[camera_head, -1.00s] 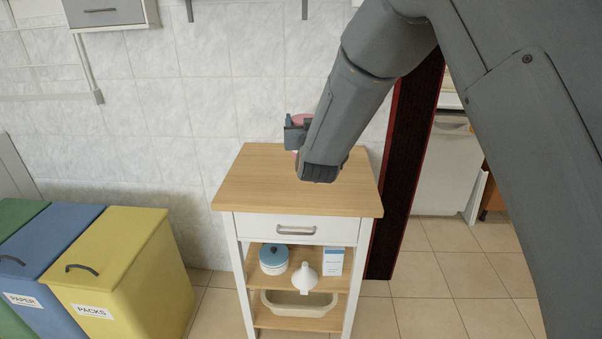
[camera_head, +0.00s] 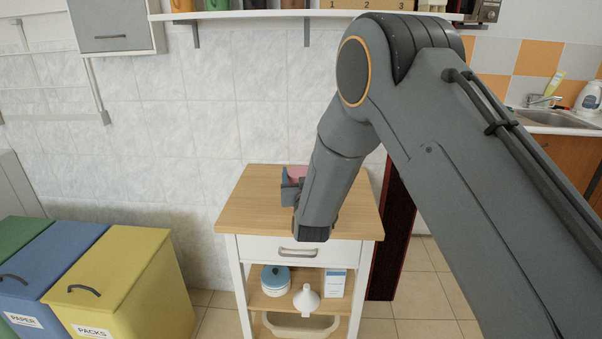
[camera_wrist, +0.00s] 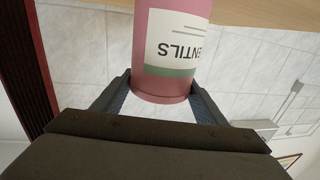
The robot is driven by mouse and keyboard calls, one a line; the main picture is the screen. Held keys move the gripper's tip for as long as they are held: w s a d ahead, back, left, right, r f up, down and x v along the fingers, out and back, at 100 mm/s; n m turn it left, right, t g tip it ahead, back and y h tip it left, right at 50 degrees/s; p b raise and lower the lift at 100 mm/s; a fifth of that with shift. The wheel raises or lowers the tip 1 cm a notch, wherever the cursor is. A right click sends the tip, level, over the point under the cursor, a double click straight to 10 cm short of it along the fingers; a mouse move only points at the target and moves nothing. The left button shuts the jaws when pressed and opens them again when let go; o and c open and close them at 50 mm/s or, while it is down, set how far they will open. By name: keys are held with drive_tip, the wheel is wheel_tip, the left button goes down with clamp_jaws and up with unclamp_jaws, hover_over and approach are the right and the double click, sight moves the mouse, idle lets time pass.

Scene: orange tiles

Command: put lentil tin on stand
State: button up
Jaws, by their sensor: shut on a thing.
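The lentil tin (camera_head: 297,172) is pink, with a white label reading "LENTILS" that shows upside down in the wrist view (camera_wrist: 172,40). My gripper (camera_head: 291,187) is shut on the tin, with one finger on each side, also in the wrist view (camera_wrist: 160,86). The stand (camera_head: 246,205) is a white trolley with a wooden top. The tin is over the back middle of that top. The tin's base is out of frame in the wrist view and hidden by my arm in the head view, so I cannot tell whether it touches the wood.
The visible wooden top is otherwise bare. The lower shelves hold a blue-lidded jar (camera_head: 276,279), a white funnel-shaped thing (camera_head: 306,298), a white box (camera_head: 335,283) and a pale basin (camera_head: 300,325). A yellow bin (camera_head: 130,270) stands left. A wall shelf (camera_head: 260,15) hangs above.

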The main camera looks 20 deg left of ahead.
drive_tip(key=shift+f, duration=0.1)
drive_tip(key=o, duration=1.8)
